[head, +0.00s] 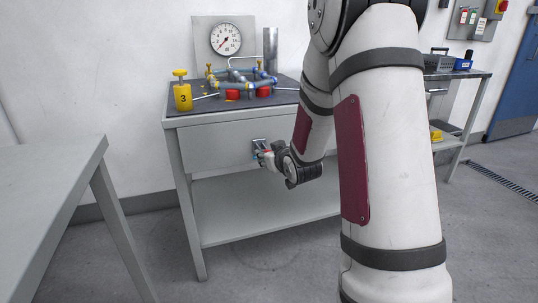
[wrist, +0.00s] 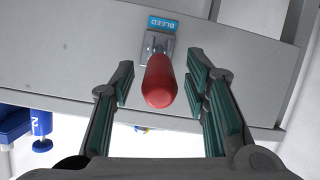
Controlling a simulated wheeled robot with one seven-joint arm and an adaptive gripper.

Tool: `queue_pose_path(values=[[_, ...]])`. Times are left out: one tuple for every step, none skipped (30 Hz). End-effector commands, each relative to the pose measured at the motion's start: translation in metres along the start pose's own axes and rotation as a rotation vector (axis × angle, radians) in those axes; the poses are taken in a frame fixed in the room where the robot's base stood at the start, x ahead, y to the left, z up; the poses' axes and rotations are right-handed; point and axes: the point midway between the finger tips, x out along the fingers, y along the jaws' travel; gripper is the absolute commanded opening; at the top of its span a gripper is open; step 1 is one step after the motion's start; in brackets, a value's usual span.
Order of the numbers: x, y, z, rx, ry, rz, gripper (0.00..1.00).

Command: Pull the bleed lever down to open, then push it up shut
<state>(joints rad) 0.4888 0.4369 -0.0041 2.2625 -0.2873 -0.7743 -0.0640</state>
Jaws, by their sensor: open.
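In the head view, the bracket (head: 260,143) is on the front panel of the workbench. My gripper (wrist: 162,72) is open, with one finger on each side of the red handle and visible gaps on both sides. In the head view, my gripper (head: 264,156) is at the panel and hides most of the lever. The lever's exact angle is hard to tell.
The workbench top (head: 185,112) carries a pipe assembly (head: 240,84), a yellow pump-like item marked 3 (head: 183,97) and a dial gauge (head: 226,39) behind. A grey table (head: 50,170) stands at the left. A blue item (wrist: 41,130) shows low in the wrist view.

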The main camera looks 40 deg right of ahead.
Motion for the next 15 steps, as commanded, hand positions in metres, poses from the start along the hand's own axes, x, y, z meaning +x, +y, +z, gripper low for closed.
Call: queue_pose_path(values=[[-0.007,0.001,-0.001,0.000,0.002,0.002,0.42],[-0.012,0.001,-0.001,0.000,0.001,0.002,0.42],[-0.019,0.001,-0.001,0.001,0.002,0.002,0.42],[-0.025,0.001,-0.001,0.001,0.002,0.002,0.42],[-0.031,0.001,-0.001,0.001,0.003,0.003,0.42],[-0.040,0.001,-0.002,0.000,0.003,0.003,0.42],[-0.046,0.001,-0.001,0.000,0.002,0.002,0.42],[-0.053,0.001,-0.001,0.000,0.003,0.003,0.42],[-0.061,0.001,-0.001,0.000,0.002,0.003,0.42],[-0.067,0.001,-0.001,-0.001,0.003,0.003,0.42],[-0.073,0.001,-0.001,-0.001,0.002,0.002,0.42],[-0.080,0.001,-0.001,-0.001,0.002,0.002,0.42],[-0.085,0.000,-0.001,-0.001,0.002,0.001,0.42],[-0.089,0.000,-0.001,0.000,0.003,0.001,0.42],[-0.094,0.000,-0.001,0.000,0.002,0.001,0.42]])
